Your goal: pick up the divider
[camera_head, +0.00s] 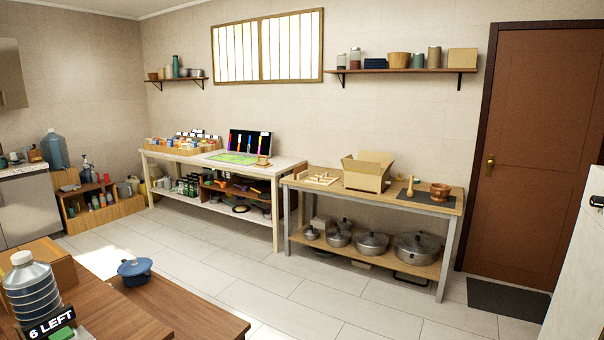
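A pale wooden slotted piece (321,178), which may be the divider, lies at the left end of the right-hand work table (431,204). It is far off and small, so its exact shape is hard to tell. An open cardboard box (367,177) with raised flaps stands just to its right on the same table. The inside of the box is hidden. Neither of my grippers shows in the view.
A mortar (440,192) and dark mat (417,197) are right of the box. Metal pots (371,243) fill the shelf below. A near wooden table (180,318) holds a blue pot (134,272) and a bottle (32,290). Tiled floor (285,298) between is clear.

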